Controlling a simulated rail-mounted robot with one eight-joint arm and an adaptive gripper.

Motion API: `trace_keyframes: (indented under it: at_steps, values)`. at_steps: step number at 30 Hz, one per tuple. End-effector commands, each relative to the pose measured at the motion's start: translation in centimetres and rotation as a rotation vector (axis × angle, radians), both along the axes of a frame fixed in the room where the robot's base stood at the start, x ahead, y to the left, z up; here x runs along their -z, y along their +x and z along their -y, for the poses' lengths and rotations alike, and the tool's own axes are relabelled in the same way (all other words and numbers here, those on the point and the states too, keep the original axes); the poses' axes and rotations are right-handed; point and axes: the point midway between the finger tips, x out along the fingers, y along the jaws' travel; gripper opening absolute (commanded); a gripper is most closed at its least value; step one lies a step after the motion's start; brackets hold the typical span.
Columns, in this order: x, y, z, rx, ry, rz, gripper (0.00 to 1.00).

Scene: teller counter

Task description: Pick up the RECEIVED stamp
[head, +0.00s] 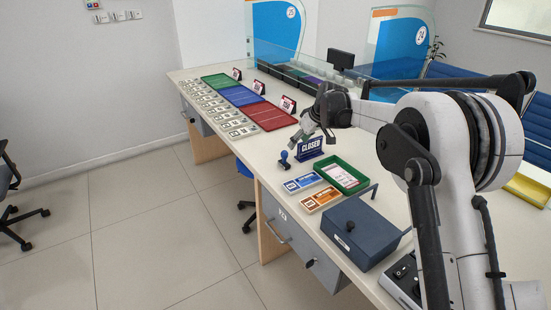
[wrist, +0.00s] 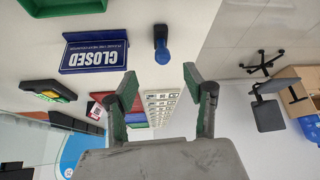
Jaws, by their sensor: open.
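A stamp with a blue handle (head: 284,160) stands upright on the counter, left of the CLOSED sign. In the wrist view this stamp (wrist: 162,45) appears at the upper middle, beyond my fingertips. No wording is readable on it, so I cannot tell whether it reads RECEIVED. My gripper (head: 306,136) is above the counter, up and to the right of the stamp in the head view. In the wrist view my gripper (wrist: 160,82) has its two fingers spread wide, with nothing between them. It is apart from the stamp.
The blue CLOSED sign (head: 310,149) stands close to the stamp. Blue (head: 301,183) and orange (head: 321,200) labelled pads, a green tray (head: 357,187) and a dark box (head: 368,232) lie nearer. Coloured mats (head: 240,97) lie farther along. The counter's left edge is near the stamp.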

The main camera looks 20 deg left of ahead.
Motion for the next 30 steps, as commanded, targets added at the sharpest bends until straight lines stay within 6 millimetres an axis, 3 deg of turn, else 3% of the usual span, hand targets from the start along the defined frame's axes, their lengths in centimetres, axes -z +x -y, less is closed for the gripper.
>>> trace_keyframes:
  at_steps: [8,18,30]
  values:
    - [2.4,0.5,-1.8,-0.024,0.002,0.0,0.47]
    - [7.3,1.7,-4.4,-0.023,0.001,0.0,0.47]
    - [9.5,2.5,-5.6,-0.022,0.001,-0.001,0.47]
